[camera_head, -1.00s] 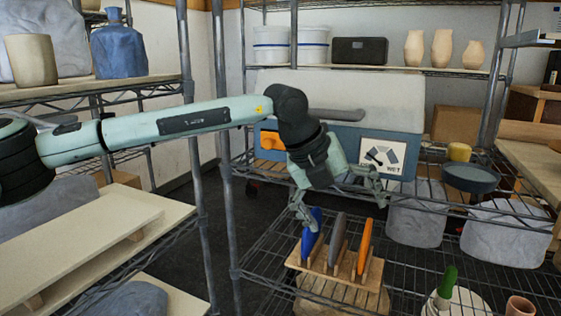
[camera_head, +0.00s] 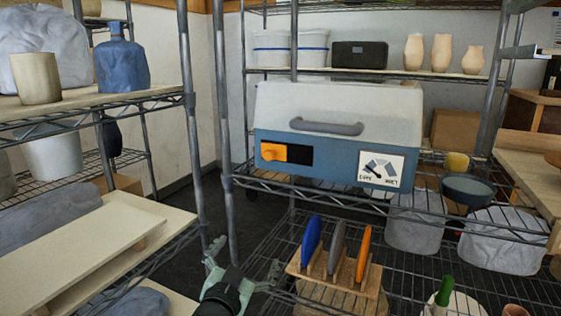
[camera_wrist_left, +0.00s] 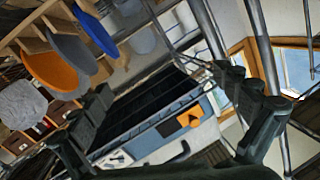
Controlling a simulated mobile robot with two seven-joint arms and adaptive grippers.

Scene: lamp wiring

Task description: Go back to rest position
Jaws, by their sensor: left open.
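My left gripper (camera_head: 243,262) is low in the head view, at the bottom centre-left. Its two fingers are spread apart and nothing is between them. It is left of the wooden rack (camera_head: 335,279) with the blue, grey and orange discs and does not appear to touch it. In the left wrist view the open fingers (camera_wrist_left: 168,88) frame the lower part of the picture, with the discs at upper left. My right gripper is in neither view.
A blue and white box (camera_head: 335,120) with an orange switch (camera_head: 275,152) and a dial (camera_head: 381,167) stands on the middle shelf. A left shelf (camera_head: 110,225) with boards is close to the gripper. A dark floor gap lies between the shelves.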

